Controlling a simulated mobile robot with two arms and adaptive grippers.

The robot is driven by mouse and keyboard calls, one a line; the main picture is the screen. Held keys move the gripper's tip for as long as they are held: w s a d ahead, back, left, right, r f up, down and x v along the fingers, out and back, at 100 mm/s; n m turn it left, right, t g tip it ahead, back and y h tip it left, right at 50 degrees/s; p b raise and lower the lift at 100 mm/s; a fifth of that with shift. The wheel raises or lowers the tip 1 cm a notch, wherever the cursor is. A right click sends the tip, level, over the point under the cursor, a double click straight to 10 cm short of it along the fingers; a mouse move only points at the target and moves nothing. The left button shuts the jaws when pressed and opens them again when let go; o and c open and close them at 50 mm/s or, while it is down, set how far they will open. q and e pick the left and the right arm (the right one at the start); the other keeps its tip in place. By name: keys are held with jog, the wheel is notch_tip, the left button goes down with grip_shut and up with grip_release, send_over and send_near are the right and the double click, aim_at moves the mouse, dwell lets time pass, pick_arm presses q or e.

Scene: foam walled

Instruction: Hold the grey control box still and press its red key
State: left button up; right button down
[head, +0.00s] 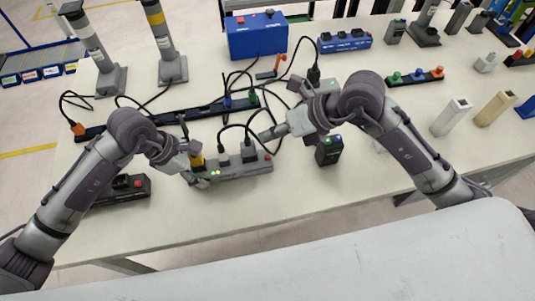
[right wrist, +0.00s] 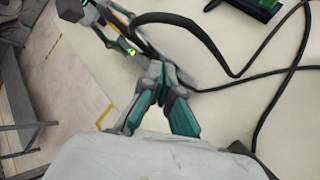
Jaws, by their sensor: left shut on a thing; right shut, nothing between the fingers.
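My left gripper (head: 196,174) is shut on the left end of the box. My right gripper (head: 264,136) is shut and empty, just behind and above the right end. In the right wrist view its closed fingertips (right wrist: 162,70) point toward a lit part; the key cannot be made out there.
Black cables loop around the right gripper. A black box with a red button (head: 126,188) lies to the left, and a small dark device (head: 329,151) to the right. A long dark strip (head: 170,117) lies behind. A blue box (head: 256,37) stands further back. The front right tabletop is fairly clear.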

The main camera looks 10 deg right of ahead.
pick_arm(q)
jog(key=o, duration=1.4)
jog(key=shift+r, duration=0.1)
